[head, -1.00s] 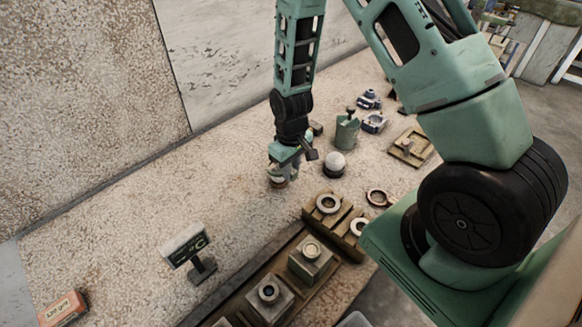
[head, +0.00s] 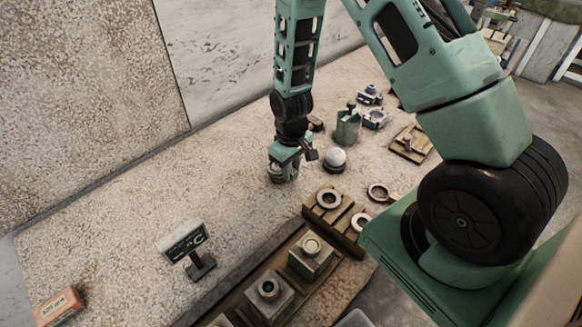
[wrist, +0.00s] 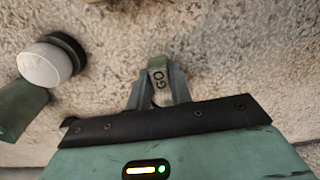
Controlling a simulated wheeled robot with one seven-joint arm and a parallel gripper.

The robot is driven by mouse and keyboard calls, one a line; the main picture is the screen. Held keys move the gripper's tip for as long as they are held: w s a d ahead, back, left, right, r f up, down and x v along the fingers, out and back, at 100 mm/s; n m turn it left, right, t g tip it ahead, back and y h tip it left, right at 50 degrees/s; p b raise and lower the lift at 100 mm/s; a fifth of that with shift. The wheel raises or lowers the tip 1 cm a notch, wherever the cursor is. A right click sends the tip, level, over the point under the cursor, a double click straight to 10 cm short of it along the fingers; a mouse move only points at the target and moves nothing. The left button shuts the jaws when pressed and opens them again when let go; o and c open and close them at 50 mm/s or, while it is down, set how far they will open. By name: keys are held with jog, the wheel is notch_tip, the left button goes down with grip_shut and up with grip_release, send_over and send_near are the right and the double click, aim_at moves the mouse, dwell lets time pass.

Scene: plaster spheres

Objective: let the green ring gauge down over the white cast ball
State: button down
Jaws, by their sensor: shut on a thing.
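The white cast ball (head: 335,156) sits on a dark round base on the bench, to the right of my gripper (head: 284,168). In the wrist view the ball (wrist: 42,66) is at the upper left, apart from the fingers and with nothing over it. My gripper (wrist: 160,88) is shut on the green ring gauge (wrist: 158,64), whose green part marked "GO" shows between the fingertips. The rest of the gauge is mostly hidden by the fingers, and its gap to the bench is hard to tell.
A green cup (head: 347,127) stands just behind the ball. A small sign (head: 184,242) and an orange box (head: 58,306) stand at the left.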

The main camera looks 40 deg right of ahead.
jog(key=shift+f+b, duration=0.95)
jog(key=shift+f, duration=0.35)
jog(key=shift+r, duration=0.15)
dwell(1.0)
jog(key=shift+r+p, duration=4.25)
jog(key=shift+r, duration=1.15)
